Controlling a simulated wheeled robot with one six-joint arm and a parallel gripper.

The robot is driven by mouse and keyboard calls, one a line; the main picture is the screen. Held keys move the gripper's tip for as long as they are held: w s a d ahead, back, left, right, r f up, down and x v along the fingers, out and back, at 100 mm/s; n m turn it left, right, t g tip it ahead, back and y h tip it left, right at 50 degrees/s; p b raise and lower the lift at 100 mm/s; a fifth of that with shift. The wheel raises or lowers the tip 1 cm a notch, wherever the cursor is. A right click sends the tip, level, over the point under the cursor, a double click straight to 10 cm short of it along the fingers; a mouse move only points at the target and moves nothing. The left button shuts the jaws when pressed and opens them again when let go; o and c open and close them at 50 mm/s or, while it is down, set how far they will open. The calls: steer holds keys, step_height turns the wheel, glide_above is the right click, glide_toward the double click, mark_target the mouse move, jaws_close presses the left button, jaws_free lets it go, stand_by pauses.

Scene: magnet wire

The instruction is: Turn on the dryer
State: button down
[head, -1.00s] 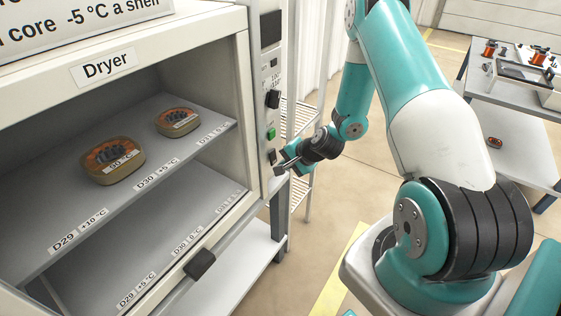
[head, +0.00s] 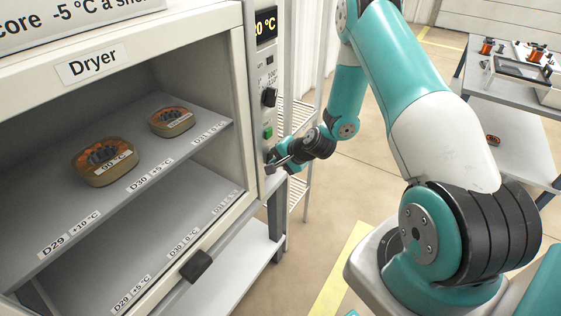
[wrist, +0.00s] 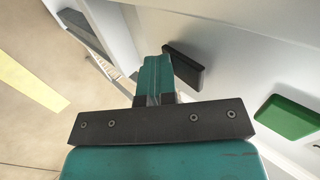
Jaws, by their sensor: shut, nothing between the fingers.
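The dryer (head: 245,110) stands at the left with its compartment open toward me and a control panel along its right edge. The panel's display (head: 265,25) is lit and reads "20 °C", its left part cut off or unclear. Below it are a black knob (head: 269,97) and a green button (head: 268,132), which also shows in the wrist view (wrist: 290,117). My gripper (head: 274,164) is shut and empty at the panel's low end, below the green button. In the wrist view, a black switch (wrist: 184,65) is right beside the fingertips; I cannot tell whether they touch.
Two brown-rimmed parts (head: 105,162) (head: 171,121) with orange windings sit on the dryer's upper shelf (head: 60,210). A black door handle (head: 196,265) juts out below. A wire rack stands behind my gripper. A grey table (head: 505,110) with spools is at the right.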

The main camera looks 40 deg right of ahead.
steer(key=shift+r+p, duration=0.6)
steer(key=shift+r, duration=0.3)
steer(key=s+f+v, duration=0.1)
steer(key=v, duration=1.2)
steer(key=shift+s+d, duration=0.2)
steer(key=shift+d, duration=0.1)
steer(key=shift+f, duration=0.1)
